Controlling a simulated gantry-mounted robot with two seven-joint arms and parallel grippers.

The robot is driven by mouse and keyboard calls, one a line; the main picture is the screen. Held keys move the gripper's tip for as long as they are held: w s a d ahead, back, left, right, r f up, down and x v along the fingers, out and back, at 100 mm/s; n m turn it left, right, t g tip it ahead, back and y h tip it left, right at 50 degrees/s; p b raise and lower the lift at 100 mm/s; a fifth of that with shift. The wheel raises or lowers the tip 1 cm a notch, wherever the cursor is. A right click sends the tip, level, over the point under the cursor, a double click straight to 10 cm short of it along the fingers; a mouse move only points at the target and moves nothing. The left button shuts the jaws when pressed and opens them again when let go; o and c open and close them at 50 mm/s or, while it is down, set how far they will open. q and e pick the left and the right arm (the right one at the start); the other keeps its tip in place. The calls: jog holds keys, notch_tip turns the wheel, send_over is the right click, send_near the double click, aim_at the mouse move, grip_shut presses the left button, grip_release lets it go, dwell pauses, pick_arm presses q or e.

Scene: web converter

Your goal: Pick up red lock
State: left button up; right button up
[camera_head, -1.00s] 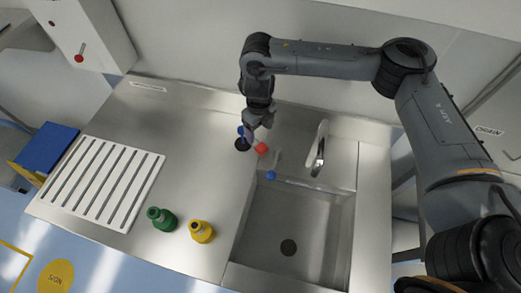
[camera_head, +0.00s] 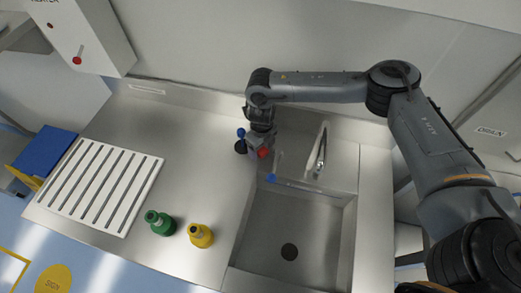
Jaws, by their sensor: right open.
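The red lock (camera_head: 264,153) is a small red piece at the back left edge of the sink, right below my right gripper. My right gripper (camera_head: 259,156) points down at it from the end of the arm that comes in from the right. Its jaws are open, with the red lock at the fingertips. Whether the fingers touch it I cannot tell, since the gripper partly hides it. My left gripper is out of view.
A dark and blue piece (camera_head: 241,142) stands just left of the gripper.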

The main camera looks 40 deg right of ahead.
jog(key=c, duration=1.2)
jog(key=shift+o, duration=0.2)
jog(key=shift+s+a+r, duration=0.35)
jog(key=shift+a+r, duration=0.15)
jog(key=shift+r, duration=0.15)
jog(key=s+a+r+p, duration=0.2)
jog(key=s+a+r, duration=0.4)
jog(key=a, duration=0.4)
jog(key=shift+s+a+r, duration=0.25)
jog(key=shift+s+r, duration=0.1)
jog(key=shift+s, duration=0.2)
